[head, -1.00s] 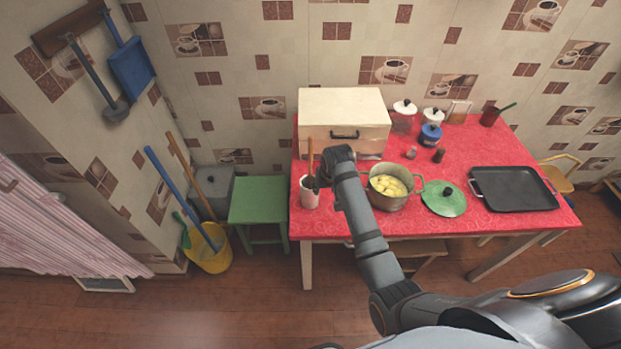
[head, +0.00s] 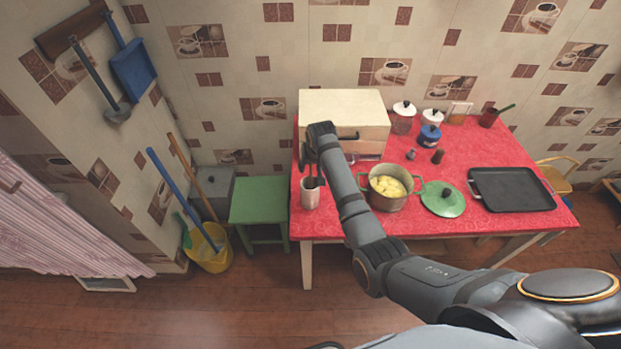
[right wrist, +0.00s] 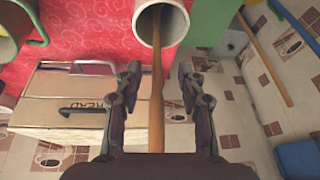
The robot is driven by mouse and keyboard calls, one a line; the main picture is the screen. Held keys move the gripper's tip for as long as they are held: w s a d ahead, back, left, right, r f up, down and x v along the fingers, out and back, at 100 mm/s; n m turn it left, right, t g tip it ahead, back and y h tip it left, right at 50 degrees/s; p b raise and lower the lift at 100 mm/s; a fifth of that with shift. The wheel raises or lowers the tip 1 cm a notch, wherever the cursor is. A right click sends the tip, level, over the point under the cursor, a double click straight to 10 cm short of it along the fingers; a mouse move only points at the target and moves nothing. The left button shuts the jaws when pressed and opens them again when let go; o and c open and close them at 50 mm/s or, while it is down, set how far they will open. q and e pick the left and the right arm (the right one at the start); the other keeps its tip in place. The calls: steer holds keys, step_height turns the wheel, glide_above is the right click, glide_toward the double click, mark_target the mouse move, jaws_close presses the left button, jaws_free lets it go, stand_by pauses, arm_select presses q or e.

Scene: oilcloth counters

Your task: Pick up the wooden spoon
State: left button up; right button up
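The wooden spoon (right wrist: 157,95) stands in a white cup (head: 310,194) near the table's left edge. The cup's open mouth also shows in the right wrist view (right wrist: 162,28). My right gripper (head: 312,172) is above the cup in the head view and hides most of the spoon. In the right wrist view my right gripper (right wrist: 158,78) is open, with one finger on each side of the spoon handle and gaps on both sides. My left gripper is not in view.
A bread box (head: 343,105) stands just behind the cup. A pot of yellow food (head: 388,201), a green lid (head: 443,199) and a black tray (head: 512,190) are to the right on the red table. A green stool (head: 259,199) stands to the left.

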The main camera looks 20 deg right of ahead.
mark_target(311, 169)
steer(key=x, duration=0.4)
steer(key=shift+d, duration=0.2)
jaws_close()
